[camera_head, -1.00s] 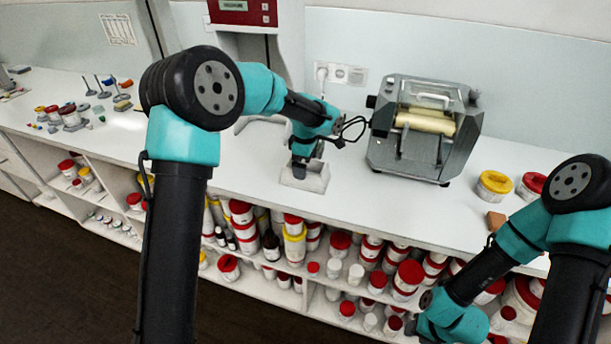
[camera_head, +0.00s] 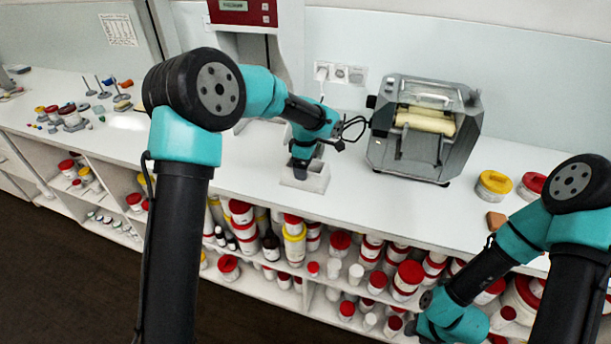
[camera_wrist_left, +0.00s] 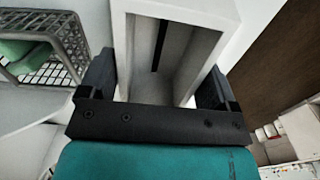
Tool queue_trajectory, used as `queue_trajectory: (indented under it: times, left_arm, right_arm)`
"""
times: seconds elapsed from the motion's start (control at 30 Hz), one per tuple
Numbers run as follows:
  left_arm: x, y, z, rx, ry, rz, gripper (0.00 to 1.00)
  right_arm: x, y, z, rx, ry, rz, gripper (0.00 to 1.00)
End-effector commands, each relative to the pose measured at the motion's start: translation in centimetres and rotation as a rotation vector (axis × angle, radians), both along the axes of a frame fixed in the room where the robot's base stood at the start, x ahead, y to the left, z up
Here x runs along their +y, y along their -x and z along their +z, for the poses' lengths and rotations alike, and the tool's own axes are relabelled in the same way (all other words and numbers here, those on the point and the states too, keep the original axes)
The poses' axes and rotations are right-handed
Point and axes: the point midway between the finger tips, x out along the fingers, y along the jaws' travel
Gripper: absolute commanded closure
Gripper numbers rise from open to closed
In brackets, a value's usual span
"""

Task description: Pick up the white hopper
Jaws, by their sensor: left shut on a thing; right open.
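The white hopper (camera_head: 317,180), an open box-like piece, is at the front edge of the white bench in the head view. My left gripper (camera_head: 300,168) points down into it there. In the left wrist view the hopper (camera_wrist_left: 188,10) fills the space between the two dark fingers of my left gripper (camera_wrist_left: 155,80), which is shut on it. Whether the hopper's underside touches the bench is hard to tell. My right gripper (camera_head: 442,325) is low at the bottom right, in front of the shelves, and open; its fingers are hard to make out.
The grey mill (camera_head: 425,130) with cream rolls stands right of the hopper, with a black cable beside it. A yellow-lidded tub (camera_head: 494,184) and a red-lidded tub (camera_head: 531,184) stand farther right. Shelves below hold many tubs.

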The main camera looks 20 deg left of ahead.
Motion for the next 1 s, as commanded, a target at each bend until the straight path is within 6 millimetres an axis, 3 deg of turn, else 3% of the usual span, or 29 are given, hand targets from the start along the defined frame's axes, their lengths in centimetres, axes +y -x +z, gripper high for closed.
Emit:
queue_trajectory:
  times: [0.43, 0.77, 1.0]
  left_arm:
    - [0.0, 0.0, 0.5, -0.001, 0.0, 0.0, 0.45]
    - [0.0, 0.0, 3.4, -0.003, 0.001, 0.0, 0.45]
    - [-0.7, 2.5, 3.8, 0.001, 0.0, -0.002, 0.45]
  right_arm:
    - [0.0, 0.0, 0.0, 0.0, 0.0, 0.0, 0.57]
    - [0.0, 0.0, 0.0, 0.0, 0.0, 0.0, 0.57]
    - [0.0, 0.0, 0.0, 0.0, 0.0, 0.0, 0.57]
